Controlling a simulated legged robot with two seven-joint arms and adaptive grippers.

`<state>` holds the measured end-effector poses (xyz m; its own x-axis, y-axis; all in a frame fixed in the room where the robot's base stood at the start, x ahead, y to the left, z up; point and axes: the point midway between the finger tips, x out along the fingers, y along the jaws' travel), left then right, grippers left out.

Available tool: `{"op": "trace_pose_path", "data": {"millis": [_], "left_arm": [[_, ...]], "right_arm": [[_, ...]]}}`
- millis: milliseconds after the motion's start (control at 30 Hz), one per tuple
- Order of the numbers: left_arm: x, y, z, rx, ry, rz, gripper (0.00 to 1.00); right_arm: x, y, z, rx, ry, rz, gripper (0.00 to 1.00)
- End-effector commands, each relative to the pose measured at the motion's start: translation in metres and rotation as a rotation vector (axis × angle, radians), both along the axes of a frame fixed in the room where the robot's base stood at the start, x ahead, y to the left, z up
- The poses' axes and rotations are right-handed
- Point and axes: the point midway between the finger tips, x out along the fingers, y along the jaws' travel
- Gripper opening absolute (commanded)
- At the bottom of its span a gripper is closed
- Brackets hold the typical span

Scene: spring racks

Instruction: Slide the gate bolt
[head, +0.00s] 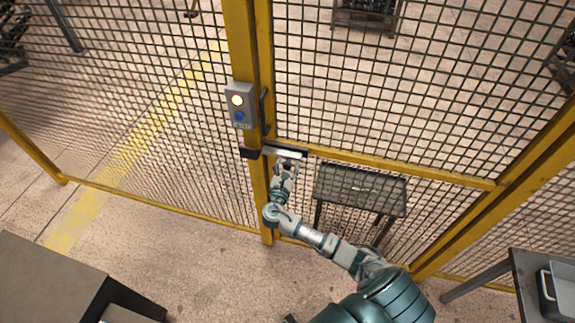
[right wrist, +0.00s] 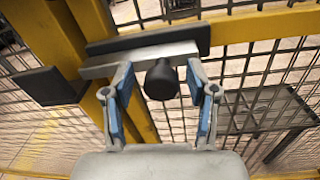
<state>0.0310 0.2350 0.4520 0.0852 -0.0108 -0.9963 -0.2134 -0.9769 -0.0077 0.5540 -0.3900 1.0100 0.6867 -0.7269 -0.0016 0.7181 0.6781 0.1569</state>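The gate bolt is a flat silver bar (head: 285,150) on a black backing plate, fixed to the yellow gate frame. In the right wrist view the bar (right wrist: 128,58) lies nearly level and has a round black knob (right wrist: 161,80). A black keeper block (right wrist: 48,87) sits left of the bar's left end; it also shows in the head view (head: 250,153). I cannot tell whether the bar enters it. My right gripper (right wrist: 161,92) is open, with its blue-padded fingers either side of the knob and gaps visible. It also shows in the head view (head: 286,162). My left gripper is out of view.
A grey control box (head: 240,106) with a lit button and a blue button is on the post above the bolt. Yellow-framed mesh fencing spans the view. A small table (head: 360,188) stands behind the mesh. A dark bench (head: 50,280) is at lower left, another table (head: 525,285) at lower right.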

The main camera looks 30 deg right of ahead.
Motion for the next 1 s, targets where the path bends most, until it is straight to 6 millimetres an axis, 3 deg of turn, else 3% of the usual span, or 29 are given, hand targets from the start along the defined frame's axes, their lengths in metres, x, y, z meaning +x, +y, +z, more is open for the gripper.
{"op": "trace_pose_path", "data": {"millis": [67,233,700,1000], "left_arm": [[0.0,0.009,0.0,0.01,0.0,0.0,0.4],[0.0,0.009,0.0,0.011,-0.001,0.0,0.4],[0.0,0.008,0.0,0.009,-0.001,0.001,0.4],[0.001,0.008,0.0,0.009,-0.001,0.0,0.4]], "right_arm": [[0.0,0.001,0.0,0.0,0.0,0.0,0.57],[-0.011,0.012,-0.001,0.003,0.0,0.003,0.57],[-0.074,0.078,-0.002,0.003,0.002,0.002,0.57],[-0.081,0.085,-0.002,0.002,0.001,-0.001,0.57]]}}
